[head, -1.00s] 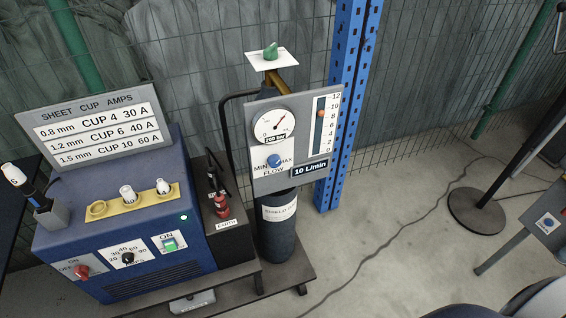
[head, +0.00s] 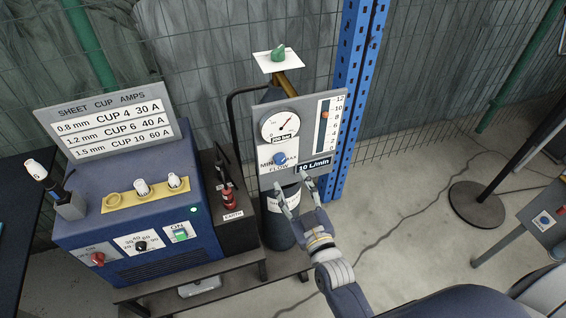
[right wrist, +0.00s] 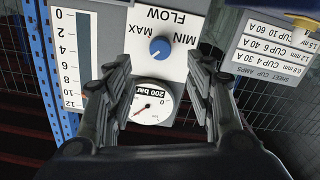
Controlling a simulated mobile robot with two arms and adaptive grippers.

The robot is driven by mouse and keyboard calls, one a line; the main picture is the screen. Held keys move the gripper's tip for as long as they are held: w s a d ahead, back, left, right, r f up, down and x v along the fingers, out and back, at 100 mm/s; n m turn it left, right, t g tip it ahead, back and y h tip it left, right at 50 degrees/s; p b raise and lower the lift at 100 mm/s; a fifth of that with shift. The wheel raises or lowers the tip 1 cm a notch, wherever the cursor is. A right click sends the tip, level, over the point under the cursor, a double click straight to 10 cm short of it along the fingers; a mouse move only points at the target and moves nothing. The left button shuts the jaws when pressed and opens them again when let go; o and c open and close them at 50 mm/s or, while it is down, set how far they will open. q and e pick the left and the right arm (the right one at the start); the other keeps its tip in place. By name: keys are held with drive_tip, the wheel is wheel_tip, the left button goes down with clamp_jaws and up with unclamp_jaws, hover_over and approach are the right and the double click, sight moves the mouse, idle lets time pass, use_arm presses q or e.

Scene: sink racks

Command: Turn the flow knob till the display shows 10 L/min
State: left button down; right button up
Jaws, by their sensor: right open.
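The blue flow knob (head: 279,158) is on the grey gas panel (head: 270,112), between the MIN and MAX marks. The display (head: 314,165) beside it reads 10 L/min. My right gripper (head: 292,183) is open and empty, just below and in front of the knob. In the right wrist view the picture is upside down. There the knob (right wrist: 161,48) shows beyond the gap between the two open fingers (right wrist: 157,78), and I see no finger on it. The display is not visible in that view. My left gripper is not in view.
A pressure gauge (head: 280,126) marked 200 bar and a vertical flow scale (head: 325,125) share the panel. A gas cylinder (head: 276,232) stands below. The blue welder (head: 135,215) is on the left, a blue post (head: 352,85) behind.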

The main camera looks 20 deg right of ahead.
sight(281, 161)
drive_tip(key=w+p, duration=0.2)
drive_tip(key=w, duration=0.6)
drive_tip(key=shift+w+a, duration=0.15)
drive_tip(key=shift+w, duration=0.2)
drive_tip(key=c, duration=1.1)
